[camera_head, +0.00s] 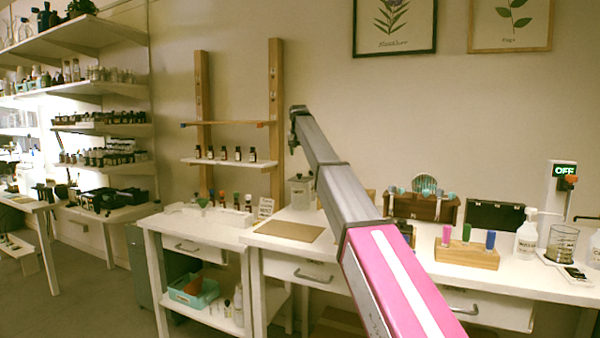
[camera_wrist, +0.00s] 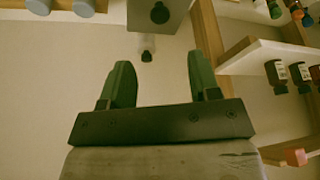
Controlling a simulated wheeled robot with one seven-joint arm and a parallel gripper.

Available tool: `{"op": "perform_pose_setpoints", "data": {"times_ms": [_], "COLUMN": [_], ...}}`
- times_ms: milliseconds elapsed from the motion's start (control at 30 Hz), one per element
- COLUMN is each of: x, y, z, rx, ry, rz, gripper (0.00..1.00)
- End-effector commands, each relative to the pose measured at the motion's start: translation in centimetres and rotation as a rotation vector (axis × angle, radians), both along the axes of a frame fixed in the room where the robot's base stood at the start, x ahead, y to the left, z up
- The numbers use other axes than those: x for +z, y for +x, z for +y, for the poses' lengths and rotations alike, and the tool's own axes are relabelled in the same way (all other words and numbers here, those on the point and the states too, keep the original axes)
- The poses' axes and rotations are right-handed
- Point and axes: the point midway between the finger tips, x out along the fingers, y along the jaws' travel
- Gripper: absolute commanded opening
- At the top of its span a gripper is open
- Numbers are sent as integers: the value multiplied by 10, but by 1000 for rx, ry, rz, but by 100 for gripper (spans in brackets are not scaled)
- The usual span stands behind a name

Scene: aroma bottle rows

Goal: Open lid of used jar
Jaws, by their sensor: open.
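A grey lidded jar (camera_head: 300,193) stands at the back of the white counter, partly hidden behind my arm. It looks upright with its lid on. My gripper (camera_head: 294,145) is small and dark at the far end of the raised arm, above the jar and apart from it. In the wrist view my gripper (camera_wrist: 160,62) has two green fingers spread wide with nothing between them. A grey block-like shape with a dark round knob (camera_wrist: 160,13) lies beyond the fingertips at the top edge; I cannot tell if it is the jar.
A wooden rack (camera_head: 275,130) with small dark bottles stands behind the counter, left of my gripper. A brown board (camera_head: 290,231) lies in front of the jar. A wooden vial stand (camera_head: 467,254) and a pump bottle (camera_head: 526,240) stand to the right.

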Motion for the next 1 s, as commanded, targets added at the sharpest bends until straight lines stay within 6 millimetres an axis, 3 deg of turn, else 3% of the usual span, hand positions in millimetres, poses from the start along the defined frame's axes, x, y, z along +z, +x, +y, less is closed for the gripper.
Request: {"op": "perform_pose_setpoints", "data": {"times_ms": [267, 700, 1000], "x": [-22, -88, -99], "y": [9, 37, 41], "z": [0, 2, 2], "rx": [0, 1, 1], "ry": [0, 1, 1], "rz": [1, 0, 0], "gripper": [56, 56, 56]}}
